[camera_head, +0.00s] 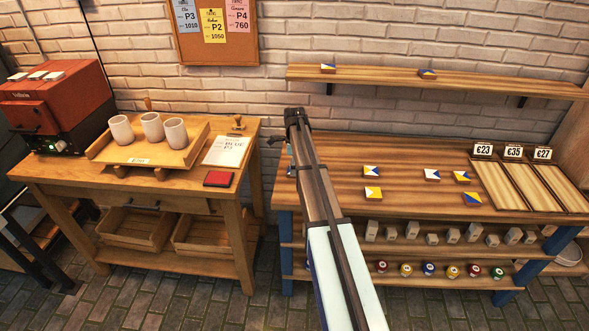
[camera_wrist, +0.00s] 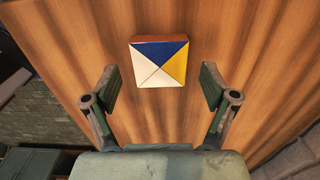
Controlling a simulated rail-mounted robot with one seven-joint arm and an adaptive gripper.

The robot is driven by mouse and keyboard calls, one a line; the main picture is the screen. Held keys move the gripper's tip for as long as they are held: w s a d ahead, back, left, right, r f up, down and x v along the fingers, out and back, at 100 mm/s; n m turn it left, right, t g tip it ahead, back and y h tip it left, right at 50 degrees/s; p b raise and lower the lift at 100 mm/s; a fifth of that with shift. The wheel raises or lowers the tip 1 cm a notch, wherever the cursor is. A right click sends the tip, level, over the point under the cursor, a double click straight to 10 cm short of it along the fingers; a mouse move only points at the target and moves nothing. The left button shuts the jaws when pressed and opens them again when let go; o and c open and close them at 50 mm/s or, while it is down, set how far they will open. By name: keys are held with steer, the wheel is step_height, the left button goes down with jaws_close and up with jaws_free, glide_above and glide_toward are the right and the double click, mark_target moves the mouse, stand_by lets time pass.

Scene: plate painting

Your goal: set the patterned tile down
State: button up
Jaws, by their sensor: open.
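In the wrist view a square patterned tile (camera_wrist: 160,63) with blue, yellow and white triangles and a reddish-brown side appears to lie flat on a wooden surface (camera_wrist: 235,40). My gripper (camera_wrist: 159,76) is open, with one finger on each side of the tile and gaps between. The tile sits a little beyond the fingertips. In the head view my arm (camera_head: 318,190) reaches over the left end of the right-hand workbench (camera_head: 330,200) and mostly hides my gripper. I cannot tell the tile under it there.
Similar tiles (camera_head: 432,174) lie on the bench and on the wall shelf (camera_head: 480,86). Wooden trays (camera_head: 505,190) with price signs stand at the bench's right. The left table (camera_head: 75,172) holds a tray of white cups (camera_head: 152,126) and a clipboard (camera_head: 228,150).

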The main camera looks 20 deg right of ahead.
step_height(320, 180, up, 11)
steer(key=b, duration=0.2)
steer(key=shift+b, duration=0.3)
steer(key=shift+f, duration=0.1)
